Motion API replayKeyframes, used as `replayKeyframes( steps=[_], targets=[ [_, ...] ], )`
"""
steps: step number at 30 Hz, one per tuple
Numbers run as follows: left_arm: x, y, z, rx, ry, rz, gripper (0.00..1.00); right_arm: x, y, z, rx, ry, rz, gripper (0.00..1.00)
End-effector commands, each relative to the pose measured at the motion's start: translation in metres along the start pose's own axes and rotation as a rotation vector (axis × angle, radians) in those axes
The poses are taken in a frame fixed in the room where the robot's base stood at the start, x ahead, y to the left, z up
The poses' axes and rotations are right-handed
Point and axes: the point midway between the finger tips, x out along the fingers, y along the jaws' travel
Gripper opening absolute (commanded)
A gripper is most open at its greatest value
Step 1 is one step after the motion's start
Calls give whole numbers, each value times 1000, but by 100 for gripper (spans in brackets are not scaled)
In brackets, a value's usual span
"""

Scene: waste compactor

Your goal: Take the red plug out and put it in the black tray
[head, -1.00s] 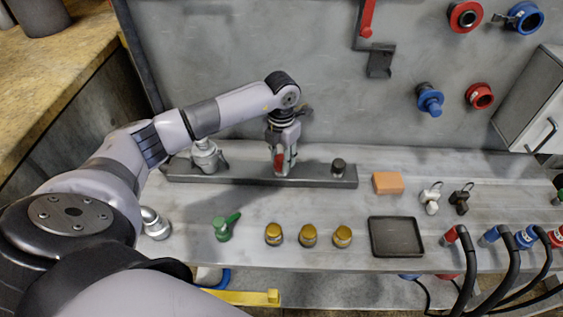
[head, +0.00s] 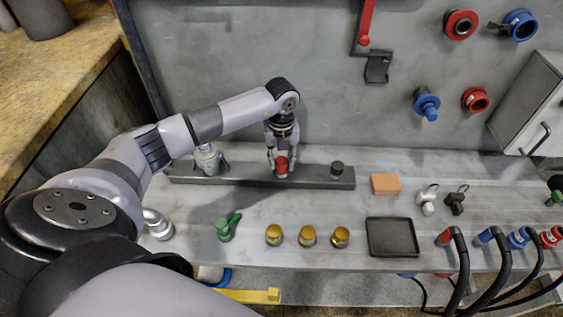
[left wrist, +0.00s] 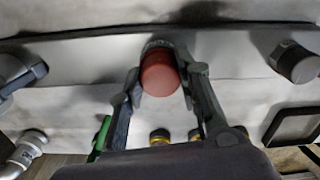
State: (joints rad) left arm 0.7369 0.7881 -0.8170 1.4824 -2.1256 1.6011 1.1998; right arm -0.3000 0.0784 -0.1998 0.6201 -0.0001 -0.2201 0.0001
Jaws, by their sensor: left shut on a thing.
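The red plug (head: 281,164) stands at the middle of the dark rail on the workbench. It also shows in the left wrist view (left wrist: 159,74), between my fingers, with a grey metal collar behind it. My left gripper (head: 281,170) has its two fingers on either side of the plug and is shut on it; it also shows in the left wrist view (left wrist: 163,85). I cannot tell whether the plug is still seated in its fitting. The black tray (head: 392,238) lies empty on the bench to the right, nearer the front. My right gripper is not in view.
The dark rail (head: 230,180) also bears a grey fitting (head: 208,160) at left and a dark cap (head: 337,168) at right. An orange block (head: 385,184), a green valve (head: 228,226) and several brass caps (head: 307,236) lie around. Black hoses (head: 459,262) stand right of the tray.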

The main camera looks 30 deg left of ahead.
Motion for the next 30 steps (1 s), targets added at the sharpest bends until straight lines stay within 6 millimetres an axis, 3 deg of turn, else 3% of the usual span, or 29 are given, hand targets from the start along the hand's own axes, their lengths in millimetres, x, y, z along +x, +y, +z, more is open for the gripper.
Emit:
replayKeyframes(
  steps=[8, 9, 19, 30],
  targets=[
    [0, 0, 0, -49, 0, 0, 2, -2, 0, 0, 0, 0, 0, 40],
    [0, 0, 0, -49, 0, 0, 32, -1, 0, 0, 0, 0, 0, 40],
    [0, 0, 0, -47, 0, 0, 54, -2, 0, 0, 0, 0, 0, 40],
    [0, 0, 0, -46, 0, 0, 51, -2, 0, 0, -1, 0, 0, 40]
  ],
)
